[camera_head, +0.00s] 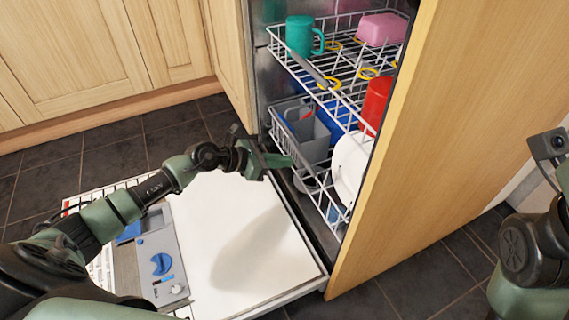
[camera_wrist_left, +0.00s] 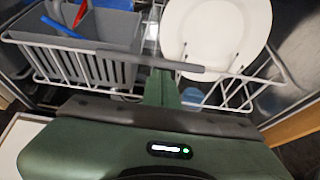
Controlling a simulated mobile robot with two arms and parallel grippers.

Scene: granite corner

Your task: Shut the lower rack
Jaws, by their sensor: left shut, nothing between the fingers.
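The lower rack (camera_head: 322,196) is a white wire basket in the dishwasher, its front near the door opening. It holds a grey cutlery basket (camera_head: 305,133) and a white plate (camera_head: 350,165). My left gripper (camera_head: 288,160) is shut and empty, at the rack's front, by the cutlery basket. In the left wrist view, the shut fingers (camera_wrist_left: 160,88) point at the rack's grey front bar (camera_wrist_left: 150,60); I cannot tell whether they touch. The plate (camera_wrist_left: 215,30) and cutlery basket (camera_wrist_left: 95,65) stand behind the bar. My right arm is at the right edge; its fingers are out of view.
The dishwasher door (camera_head: 245,235) lies open and flat below my left arm. The upper rack (camera_head: 345,75) holds a teal mug (camera_head: 299,36) and a pink container (camera_head: 380,29). A wooden panel (camera_head: 440,140) stands close on the right. Dark tiled floor (camera_head: 130,145) lies left.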

